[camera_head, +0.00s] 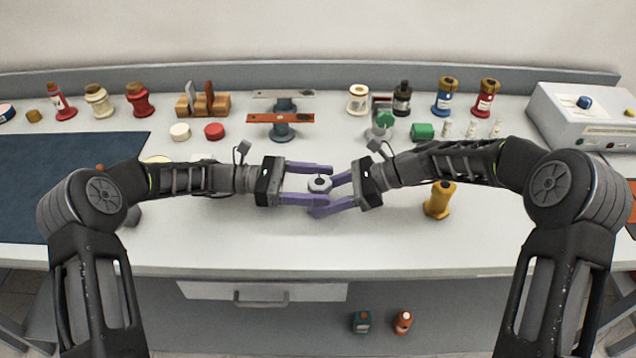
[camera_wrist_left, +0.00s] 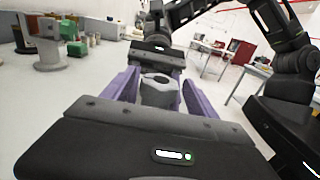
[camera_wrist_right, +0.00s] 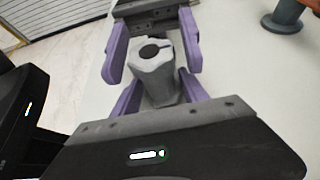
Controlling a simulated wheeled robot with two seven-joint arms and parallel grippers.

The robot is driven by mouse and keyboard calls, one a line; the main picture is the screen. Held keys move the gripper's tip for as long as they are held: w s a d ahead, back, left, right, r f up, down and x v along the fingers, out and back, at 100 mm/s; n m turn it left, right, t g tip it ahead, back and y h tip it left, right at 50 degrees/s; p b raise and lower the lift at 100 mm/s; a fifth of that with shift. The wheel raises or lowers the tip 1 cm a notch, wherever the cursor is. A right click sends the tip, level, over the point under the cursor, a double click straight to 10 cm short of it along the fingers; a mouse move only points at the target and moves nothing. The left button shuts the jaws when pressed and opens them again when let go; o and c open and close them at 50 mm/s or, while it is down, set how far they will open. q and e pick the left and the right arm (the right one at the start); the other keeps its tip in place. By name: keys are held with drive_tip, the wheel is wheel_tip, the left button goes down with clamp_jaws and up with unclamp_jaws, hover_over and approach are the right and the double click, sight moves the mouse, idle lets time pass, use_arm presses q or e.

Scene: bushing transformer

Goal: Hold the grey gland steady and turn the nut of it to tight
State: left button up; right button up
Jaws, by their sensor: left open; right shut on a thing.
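The grey gland (camera_head: 319,184) stands upright between my two grippers over the middle of the white bench. My right gripper (camera_head: 325,195) is shut on the gland's lower body from the right. My left gripper (camera_head: 328,184) reaches in from the left, open, its purple fingers on either side of the nut with gaps. The left wrist view shows the gland (camera_wrist_left: 158,92) between those fingers. The gland's underside is hidden.
A yellow bushing (camera_head: 439,200) stands right of my right gripper. Behind are a stand with an orange bar (camera_head: 281,118), a green-topped device (camera_head: 383,122), bottles and insulators. A dark blue mat (camera_head: 60,175) lies left.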

drive_tip(key=shift+f, duration=0.15)
use_arm(q)
drive_tip(key=a, duration=0.8)
drive_tip(key=w+a, duration=0.1)
drive_tip(key=a, duration=0.3)
use_arm(e)
drive_tip(key=o, duration=1.1)
drive_tip(key=shift+c, duration=0.2)
use_arm(q)
drive_tip(key=shift+w, duration=0.1)
use_arm(e)
drive_tip(key=v, duration=1.2)
drive_tip(key=shift+s, duration=0.1)
